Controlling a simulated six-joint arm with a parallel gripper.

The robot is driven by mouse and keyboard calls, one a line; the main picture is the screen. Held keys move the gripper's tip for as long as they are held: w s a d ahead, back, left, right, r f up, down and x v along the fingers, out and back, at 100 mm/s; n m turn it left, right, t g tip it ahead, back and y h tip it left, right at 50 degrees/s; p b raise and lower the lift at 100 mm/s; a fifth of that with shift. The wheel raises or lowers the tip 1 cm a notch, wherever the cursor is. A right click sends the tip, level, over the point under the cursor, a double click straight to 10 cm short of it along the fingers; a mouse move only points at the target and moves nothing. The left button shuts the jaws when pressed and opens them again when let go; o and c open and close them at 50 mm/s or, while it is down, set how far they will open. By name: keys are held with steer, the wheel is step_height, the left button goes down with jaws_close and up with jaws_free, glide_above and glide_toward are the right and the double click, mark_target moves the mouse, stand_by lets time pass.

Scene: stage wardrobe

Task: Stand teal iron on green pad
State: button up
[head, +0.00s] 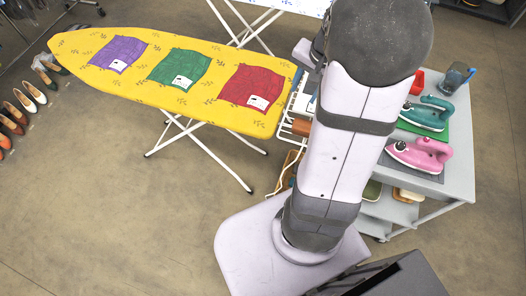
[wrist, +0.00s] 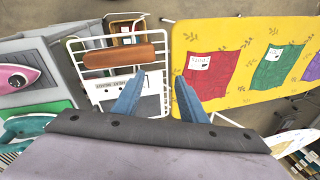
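The teal iron (head: 425,113) lies at the green pad (head: 436,131) on the grey cart top, right of my arm in the head view; its handle faces up. In the wrist view, part of the teal iron (wrist: 28,124) and the green pad (wrist: 38,107) show at the left edge, partly hidden by my gripper's body. My gripper (wrist: 159,94) shows two blue fingers spread apart with nothing between them. It is away from the iron, over the area by the white wire rack. In the head view my arm hides the gripper.
A pink iron (head: 420,155) sits on a grey pad beside the teal one. A dark mug (head: 455,78) and a red object (head: 417,83) stand behind. A white wire rack (wrist: 72,60) adjoins the cart. A yellow ironing board (head: 190,107) with three folded cloths stands left.

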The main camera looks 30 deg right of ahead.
steer(key=s+a+f+n+g, duration=0.1)
steer(key=s+a+n, duration=0.4)
steer(key=a, duration=0.4)
steer(key=s+a+f+n+g, duration=0.1)
steer(key=s+a+f+n, duration=0.1)
steer(key=s+a+n, duration=0.4)
steer(key=a, duration=0.4)
steer(key=shift+a, duration=0.3)
